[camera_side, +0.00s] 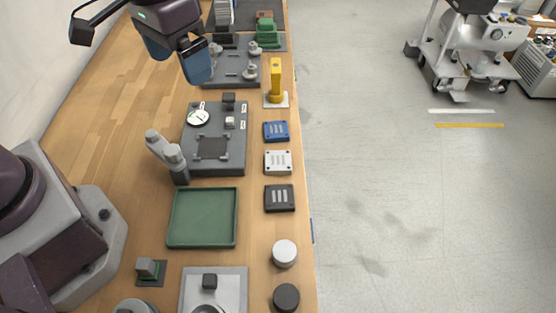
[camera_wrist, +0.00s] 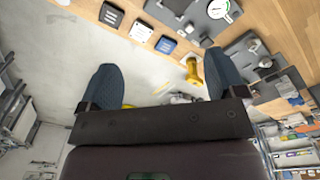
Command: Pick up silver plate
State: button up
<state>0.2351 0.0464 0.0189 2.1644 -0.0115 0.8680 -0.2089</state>
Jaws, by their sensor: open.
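The silver plate (camera_side: 278,161) is a small pale square with dark corner dots and slots. It lies flat on the wooden bench near its right edge, between a blue plate (camera_side: 276,131) and a black plate (camera_side: 279,198). In the wrist view the silver plate (camera_wrist: 141,31) shows near the top, ahead of the fingers. My gripper (camera_side: 182,62) is high at the upper left in the side view, apart from the plate. Its two blue fingers are spread in the wrist view (camera_wrist: 163,82), with nothing held between them.
A yellow upright post (camera_side: 275,82) stands beyond the blue plate. A grey fixture board (camera_side: 238,158) with a dial gauge (camera_side: 199,117) lies left of the plates. A green tray (camera_side: 175,240) and white cylinder (camera_side: 285,253) are nearer. The bench's right edge is close to the plates.

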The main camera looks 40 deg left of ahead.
aim_at(278, 160)
jog(key=w+d+f+n, duration=0.9)
jog(key=w+f, duration=0.3)
jog(key=f, duration=0.1)
jog(key=shift+g, duration=0.4)
jog(key=f, duration=1.3)
jog(key=shift+a, duration=0.35)
jog(key=shift+c, duration=0.4)
jog(key=c, duration=1)
